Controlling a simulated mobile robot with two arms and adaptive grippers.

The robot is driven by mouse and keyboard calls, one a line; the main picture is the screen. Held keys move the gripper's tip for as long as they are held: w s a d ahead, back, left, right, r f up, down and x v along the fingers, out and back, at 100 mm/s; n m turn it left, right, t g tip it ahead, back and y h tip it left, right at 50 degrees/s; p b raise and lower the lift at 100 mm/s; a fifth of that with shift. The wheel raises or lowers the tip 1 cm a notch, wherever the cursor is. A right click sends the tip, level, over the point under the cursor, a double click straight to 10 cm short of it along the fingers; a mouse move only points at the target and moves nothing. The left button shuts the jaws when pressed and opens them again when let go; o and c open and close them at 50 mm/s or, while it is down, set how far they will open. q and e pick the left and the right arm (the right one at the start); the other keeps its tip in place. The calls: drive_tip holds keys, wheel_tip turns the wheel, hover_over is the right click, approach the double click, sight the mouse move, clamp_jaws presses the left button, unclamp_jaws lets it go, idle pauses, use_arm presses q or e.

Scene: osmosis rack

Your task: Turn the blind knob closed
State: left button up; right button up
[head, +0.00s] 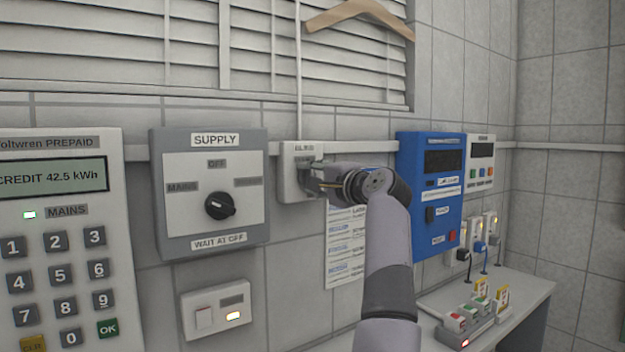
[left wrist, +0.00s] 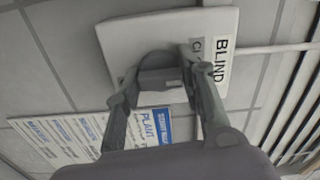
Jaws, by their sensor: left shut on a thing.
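The blind control box (head: 289,190) is a small white box on the tiled wall below the window, with a cord running up from it. My left gripper (head: 318,183) reaches it from the right and hides most of its knob. In the left wrist view, the gripper's two fingers (left wrist: 160,82) are shut on the grey blind knob (left wrist: 158,62), one on each side. A "BLIND" label (left wrist: 221,60) shows there, with a partly hidden label beside it. The knob's exact angle is hard to tell. The window blind (head: 110,45) has pale horizontal slats. My right gripper is not in view.
A grey supply switch box (head: 160,220) with a black knob is left of the blind box, and a prepaid meter (head: 116,200) further left. A blue unit (head: 405,150) hangs right, behind my arm. A paper sheet (head: 340,255) is below. A bench (head: 530,290) stands lower right.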

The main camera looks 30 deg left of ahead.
use_arm(q)
drive_tip(key=o, duration=1.2)
drive_tip(key=shift+c, duration=0.2)
drive_tip(key=shift+d, duration=0.15)
drive_tip(key=v, duration=0.7)
drive_tip(key=shift+s+d, duration=0.1)
drive_tip(key=shift+f, duration=0.1)
